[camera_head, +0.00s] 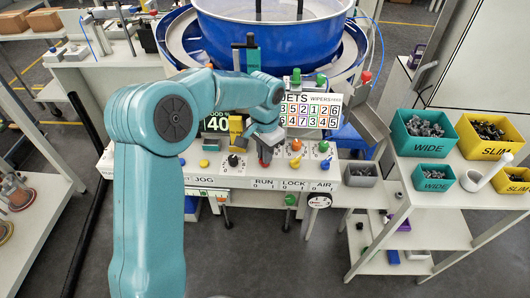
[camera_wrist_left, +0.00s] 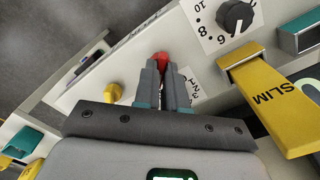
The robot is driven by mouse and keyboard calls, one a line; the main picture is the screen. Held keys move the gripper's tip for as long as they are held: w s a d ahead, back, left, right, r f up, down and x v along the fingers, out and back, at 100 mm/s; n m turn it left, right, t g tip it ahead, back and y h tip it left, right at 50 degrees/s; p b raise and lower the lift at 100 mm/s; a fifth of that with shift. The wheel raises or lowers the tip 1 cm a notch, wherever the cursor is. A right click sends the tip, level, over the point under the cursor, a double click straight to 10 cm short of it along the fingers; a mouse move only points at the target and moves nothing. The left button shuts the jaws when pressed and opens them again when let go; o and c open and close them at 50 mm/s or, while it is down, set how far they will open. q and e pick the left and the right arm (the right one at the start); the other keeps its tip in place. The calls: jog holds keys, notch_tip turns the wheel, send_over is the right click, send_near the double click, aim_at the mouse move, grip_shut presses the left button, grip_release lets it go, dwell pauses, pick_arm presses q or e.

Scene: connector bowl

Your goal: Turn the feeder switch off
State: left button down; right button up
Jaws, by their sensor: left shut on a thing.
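My left gripper (camera_head: 265,158) reaches down to the front control panel (camera_head: 226,171). In the left wrist view its two fingers (camera_wrist_left: 165,72) are shut on a red switch handle (camera_wrist_left: 162,58). Only the red tip shows between and beyond the fingers; its base is hidden. In the head view the red handle is mostly covered by the gripper, above the RUN label. No label reading "feeder" is legible, and I cannot tell the switch's position. My right gripper is not in view.
Beside the gripper are a black dial (camera_wrist_left: 236,16), a yellow knob (camera_wrist_left: 113,92) and a yellow SLIM piece (camera_wrist_left: 280,105). The blue bowl (camera_head: 275,35) stands behind. Green WIDE bins (camera_head: 428,149) and yellow SLIM bins (camera_head: 490,149) stand at right.

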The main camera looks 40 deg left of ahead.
pick_arm(q)
jog(key=shift+r, duration=0.1)
dwell(0.4)
jog(key=c, duration=1.2)
grip_release()
notch_tip(320, 180, up, 16)
jog(key=p, duration=0.1)
jog(key=shift+r, duration=0.15)
jog(key=shift+s, duration=0.1)
